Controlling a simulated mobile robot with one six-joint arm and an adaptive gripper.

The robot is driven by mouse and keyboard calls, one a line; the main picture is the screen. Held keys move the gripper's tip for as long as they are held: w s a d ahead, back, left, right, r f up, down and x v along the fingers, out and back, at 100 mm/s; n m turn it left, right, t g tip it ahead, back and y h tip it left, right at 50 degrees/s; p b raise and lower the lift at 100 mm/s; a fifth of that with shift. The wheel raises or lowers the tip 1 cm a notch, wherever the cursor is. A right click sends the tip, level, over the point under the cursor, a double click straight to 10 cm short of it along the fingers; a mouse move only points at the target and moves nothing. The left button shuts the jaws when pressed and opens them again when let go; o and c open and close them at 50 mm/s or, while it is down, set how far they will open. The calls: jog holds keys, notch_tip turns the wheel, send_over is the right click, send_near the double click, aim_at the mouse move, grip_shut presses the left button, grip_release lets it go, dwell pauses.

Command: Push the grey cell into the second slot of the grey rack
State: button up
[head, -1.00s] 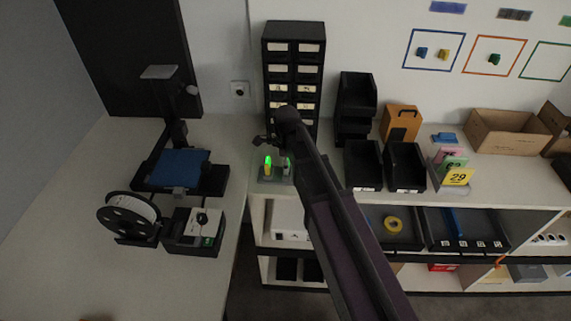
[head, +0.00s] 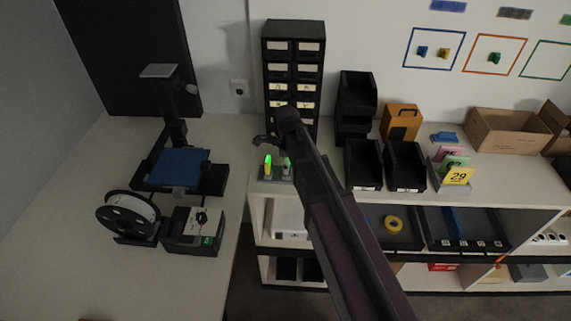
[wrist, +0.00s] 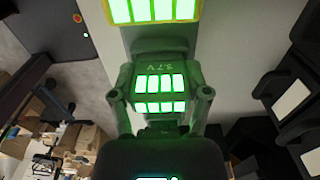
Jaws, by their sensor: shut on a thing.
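The grey rack (head: 272,180) sits at the left end of the white shelf top, below the drawer tower. A yellow cell with a green glow (head: 267,166) stands upright in its left part; its lit end also shows at the top of the wrist view (wrist: 152,11). The grey cell (wrist: 158,70), marked 3.7V and lit green, is between my fingers in the wrist view. My gripper (wrist: 160,98) is shut on it. In the head view the grey cell (head: 286,165) is at the rack's right part, partly hidden by my arm; its depth in the slot cannot be told.
A black drawer tower (head: 293,65) stands just behind the rack. Black bins (head: 363,165) are to the right. A 3D printer (head: 180,170) and a filament spool (head: 128,217) are on the left table. A gap separates that table from the shelf.

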jog(key=shift+f+b, duration=0.3)
jog(key=shift+f, duration=0.1)
jog(key=o, duration=1.4)
